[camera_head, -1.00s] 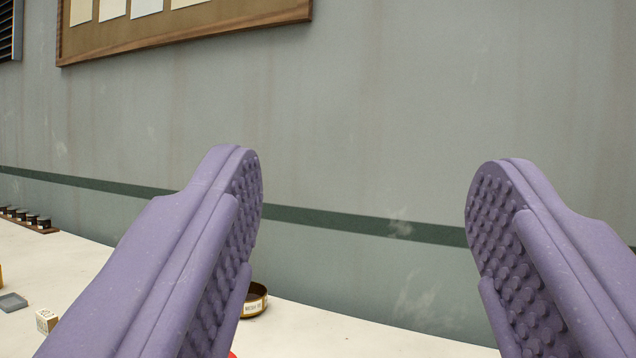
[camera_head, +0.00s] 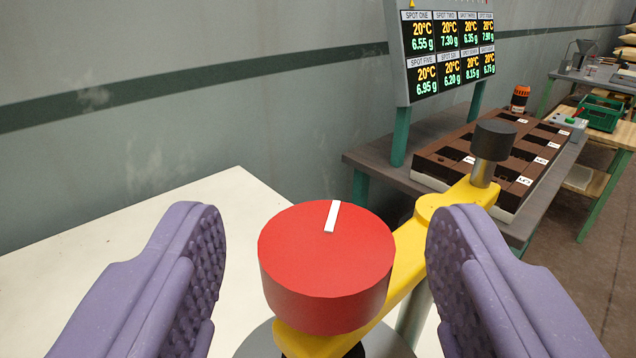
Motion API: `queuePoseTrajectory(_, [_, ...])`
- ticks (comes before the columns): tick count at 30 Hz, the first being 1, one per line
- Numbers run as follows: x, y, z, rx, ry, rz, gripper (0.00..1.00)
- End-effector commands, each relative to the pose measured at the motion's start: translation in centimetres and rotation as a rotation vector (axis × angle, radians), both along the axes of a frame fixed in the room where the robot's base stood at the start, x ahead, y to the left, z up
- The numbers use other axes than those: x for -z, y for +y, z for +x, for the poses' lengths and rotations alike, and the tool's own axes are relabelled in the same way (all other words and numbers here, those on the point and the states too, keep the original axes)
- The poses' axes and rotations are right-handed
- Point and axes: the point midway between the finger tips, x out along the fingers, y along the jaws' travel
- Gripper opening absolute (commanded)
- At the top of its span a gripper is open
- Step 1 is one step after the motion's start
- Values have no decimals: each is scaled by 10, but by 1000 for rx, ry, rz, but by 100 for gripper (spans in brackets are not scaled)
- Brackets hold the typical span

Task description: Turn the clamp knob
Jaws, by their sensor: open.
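A red round clamp knob (camera_head: 326,268) with a white mark (camera_head: 332,216) on its top sits near the middle of the view, on a yellow arm (camera_head: 415,250). The white mark points to the far side, slightly right. The yellow arm runs up and right to a dark cylinder (camera_head: 493,140) on a metal post. My gripper (camera_head: 325,255) is open, with one purple studded finger on each side of the knob. A gap shows on both sides, and neither finger visibly touches it.
A white table (camera_head: 150,235) lies at left, mostly bare. A grey bench (camera_head: 395,168) at right holds a brown compartment tray (camera_head: 455,150) and a display panel (camera_head: 440,50). More benches stand farther right, and a grey wall is behind.

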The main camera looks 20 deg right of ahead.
Motion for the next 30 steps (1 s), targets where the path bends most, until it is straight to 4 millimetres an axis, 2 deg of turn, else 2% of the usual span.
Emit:
queuePoseTrajectory(6, [0,-8,20,-1,-2,1,64])
queuePoseTrajectory(14, [0,-9,22,-2,0,1,64])
queuePoseTrajectory(18, [0,-9,22,-2,-1,1,32])
queuePoseTrajectory(21, [0,-9,22,-2,-1,1,14])
queuePoseTrajectory(30, [0,-10,22,-39,-2,-2,14])
